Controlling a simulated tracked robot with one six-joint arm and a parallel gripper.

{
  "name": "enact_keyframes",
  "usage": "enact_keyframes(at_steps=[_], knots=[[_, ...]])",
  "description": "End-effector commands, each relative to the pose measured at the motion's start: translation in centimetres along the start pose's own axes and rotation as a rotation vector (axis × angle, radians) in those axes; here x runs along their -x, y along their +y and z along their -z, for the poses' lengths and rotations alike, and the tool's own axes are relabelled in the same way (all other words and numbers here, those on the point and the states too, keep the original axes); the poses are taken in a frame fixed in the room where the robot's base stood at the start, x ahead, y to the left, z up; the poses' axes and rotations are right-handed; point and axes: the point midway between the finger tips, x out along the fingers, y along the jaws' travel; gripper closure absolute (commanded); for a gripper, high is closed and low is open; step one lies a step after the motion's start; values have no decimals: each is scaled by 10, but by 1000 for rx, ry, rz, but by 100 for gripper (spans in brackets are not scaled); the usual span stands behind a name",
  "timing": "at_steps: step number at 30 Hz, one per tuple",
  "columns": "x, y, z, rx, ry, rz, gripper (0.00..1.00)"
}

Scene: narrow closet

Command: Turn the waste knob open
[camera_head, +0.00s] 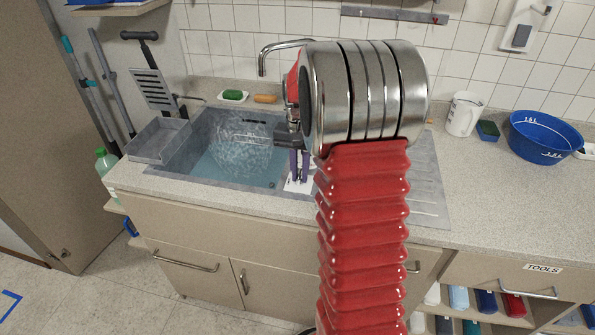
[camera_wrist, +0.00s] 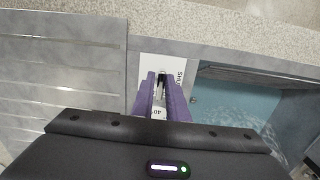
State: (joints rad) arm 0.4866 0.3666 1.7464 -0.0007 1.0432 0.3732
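The waste knob's white label plate (camera_wrist: 148,70) lies on the grey ledge between the sink basin and the drainer in the wrist view. Part of the word "SHUT" shows on it. It also shows in the head view (camera_head: 291,187). My gripper (camera_wrist: 161,76) has two purple fingers reaching down over this plate. A small gap shows between the fingers, with something small and dark near the tips that may be the knob. The fingers hide most of it, and I cannot tell whether they touch it. In the head view my gripper (camera_head: 299,180) is partly hidden behind my red arm.
The basin (camera_head: 203,168) holds water, left of the plate in the head view. A faucet (camera_head: 262,62) rises behind it. The drainer (camera_head: 428,180) is bare at right. A white jug (camera_head: 462,114) and a blue bowl (camera_head: 543,138) stand farther right on the counter.

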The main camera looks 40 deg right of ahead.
Motion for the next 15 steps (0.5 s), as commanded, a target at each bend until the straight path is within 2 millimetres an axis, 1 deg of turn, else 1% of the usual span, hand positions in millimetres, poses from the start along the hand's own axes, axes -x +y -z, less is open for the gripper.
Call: enact_keyframes(at_steps=[1,6,15], knots=[[0,0,1,0,2,1,83],[2,-1,2,1,8,3,72],[5,-2,3,1,12,5,72]])
